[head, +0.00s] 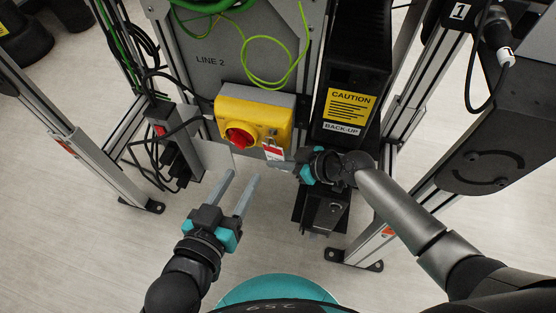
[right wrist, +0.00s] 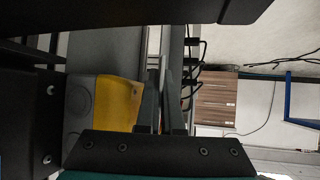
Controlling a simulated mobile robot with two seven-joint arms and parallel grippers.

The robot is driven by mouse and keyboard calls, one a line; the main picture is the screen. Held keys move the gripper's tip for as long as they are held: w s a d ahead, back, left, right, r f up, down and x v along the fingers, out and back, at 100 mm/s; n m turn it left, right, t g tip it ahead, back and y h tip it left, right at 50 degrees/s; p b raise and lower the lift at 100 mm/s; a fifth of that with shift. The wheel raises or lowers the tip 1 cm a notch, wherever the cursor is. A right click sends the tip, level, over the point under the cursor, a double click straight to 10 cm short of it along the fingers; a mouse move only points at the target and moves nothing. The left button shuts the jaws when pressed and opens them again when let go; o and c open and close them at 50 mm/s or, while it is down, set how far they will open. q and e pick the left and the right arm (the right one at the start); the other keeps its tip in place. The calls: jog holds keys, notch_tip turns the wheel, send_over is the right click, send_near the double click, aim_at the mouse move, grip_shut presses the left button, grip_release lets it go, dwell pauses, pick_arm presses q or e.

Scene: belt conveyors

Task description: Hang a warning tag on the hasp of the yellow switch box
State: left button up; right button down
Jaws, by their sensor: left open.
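The yellow switch box (head: 282,129) with a grey side is fixed to the grey panel. It has a red rotary knob (head: 238,137) on its front. A red and white warning tag (head: 273,153) is at the box's lower right front, by the hasp area. The hasp is too small to make out, and I cannot tell whether the tag hangs on it. My right gripper (head: 272,164) has its fingertips at the tag's lower edge. Its fingers look close together; their grip is unclear. The box also shows in the right wrist view (right wrist: 117,103). My left gripper (head: 243,175) is open and empty, below the box.
A black unit with a yellow caution label (head: 347,106) stands right of the box. Green cables (head: 262,82) hang above it. Black cables (head: 150,160) and an aluminium post (head: 100,168) are at the left. Floor is clear around my left gripper.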

jog(key=c, duration=1)
grip_release()
